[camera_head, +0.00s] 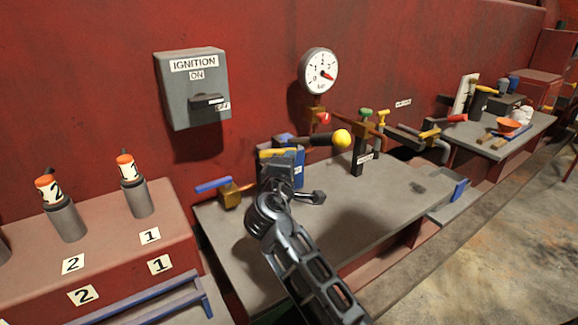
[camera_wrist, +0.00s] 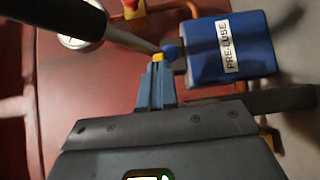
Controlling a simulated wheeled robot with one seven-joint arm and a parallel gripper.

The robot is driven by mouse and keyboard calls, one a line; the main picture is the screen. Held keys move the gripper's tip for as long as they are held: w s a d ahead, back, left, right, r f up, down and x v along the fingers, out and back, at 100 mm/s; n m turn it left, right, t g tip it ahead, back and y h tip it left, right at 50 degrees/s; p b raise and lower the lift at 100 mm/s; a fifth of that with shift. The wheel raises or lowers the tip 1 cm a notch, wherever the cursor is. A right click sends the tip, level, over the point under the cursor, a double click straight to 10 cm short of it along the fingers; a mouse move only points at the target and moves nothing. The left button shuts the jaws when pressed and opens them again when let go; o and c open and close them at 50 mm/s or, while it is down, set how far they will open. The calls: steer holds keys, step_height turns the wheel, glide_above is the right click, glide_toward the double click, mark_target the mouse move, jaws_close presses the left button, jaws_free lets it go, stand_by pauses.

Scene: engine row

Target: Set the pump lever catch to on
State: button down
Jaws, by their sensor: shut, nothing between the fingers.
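The pre-lube pump is a blue box with a white PRE-LUBE label; it stands on the grey bench in the head view (camera_head: 298,158) and fills the upper right of the wrist view (camera_wrist: 205,58). Its dark lever (camera_head: 318,139) sticks out right and ends in a yellow ball knob (camera_head: 341,138). The lever also crosses the upper left of the wrist view (camera_wrist: 125,38). My gripper (camera_wrist: 157,68) is shut and empty, its tips close beside the pump's lever joint. A small yellow piece (camera_wrist: 158,57), perhaps the catch, shows right at the tips; contact and its setting cannot be told.
A valve with a blue handle (camera_head: 213,185) lies left of my gripper. A gauge (camera_head: 319,72) and ignition box (camera_head: 192,88) are on the red wall. The bench's front right (camera_head: 385,205) is mostly clear.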

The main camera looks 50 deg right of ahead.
steer(key=shift+b+x, duration=0.5)
steer(key=shift+x, duration=0.95)
steer(key=shift+d, duration=0.1)
steer(key=shift+s, duration=0.2)
